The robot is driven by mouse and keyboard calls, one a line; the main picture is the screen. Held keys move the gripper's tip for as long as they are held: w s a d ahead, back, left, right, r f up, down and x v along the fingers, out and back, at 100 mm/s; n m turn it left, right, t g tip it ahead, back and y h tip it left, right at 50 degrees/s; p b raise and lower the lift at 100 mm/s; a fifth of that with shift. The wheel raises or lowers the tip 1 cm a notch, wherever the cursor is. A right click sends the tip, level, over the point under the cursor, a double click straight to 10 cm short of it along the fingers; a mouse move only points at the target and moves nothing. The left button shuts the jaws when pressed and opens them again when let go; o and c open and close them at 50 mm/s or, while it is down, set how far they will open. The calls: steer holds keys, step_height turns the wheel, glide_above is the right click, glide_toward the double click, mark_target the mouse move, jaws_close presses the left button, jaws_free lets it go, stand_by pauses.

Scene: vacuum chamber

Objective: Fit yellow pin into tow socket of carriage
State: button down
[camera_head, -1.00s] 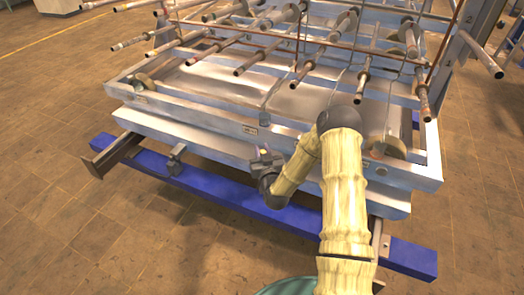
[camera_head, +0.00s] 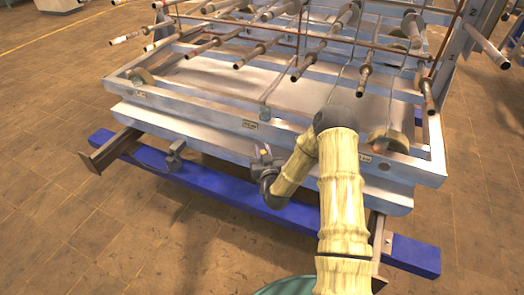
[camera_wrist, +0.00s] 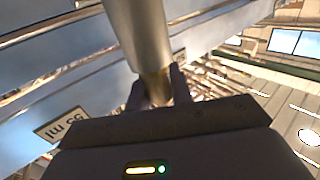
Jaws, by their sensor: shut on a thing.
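My gripper (camera_head: 261,153) is at the near side of the carriage (camera_head: 220,105), just in front of its lower frame rail. A small spot of the yellow pin (camera_head: 263,153) shows between the jaws. In the wrist view my gripper (camera_wrist: 157,90) is shut on the pin, whose yellow-brown part (camera_wrist: 158,88) shows between the fingers. A grey metal cylinder (camera_wrist: 140,32) stands directly beyond the fingertips, in line with the yellow part. I cannot tell whether it is part of the pin or a separate tube. The tow socket cannot be made out clearly.
The carriage carries several rods with pale ends (camera_head: 240,60) above its frame. A blue beam (camera_head: 215,185) runs low along its near side, with a dark bracket (camera_head: 174,155) at its left. A labelled plate (camera_wrist: 62,124) sits left of the fingers. Brown floor (camera_head: 60,230) is free at the left.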

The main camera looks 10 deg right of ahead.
steer(key=c, duration=1.2)
jaws_free()
steer(key=shift+o, duration=0.2)
steer(key=s, duration=1.7)
steer(key=shift+s+p, duration=0.15)
steer(key=shift+p, duration=0.25)
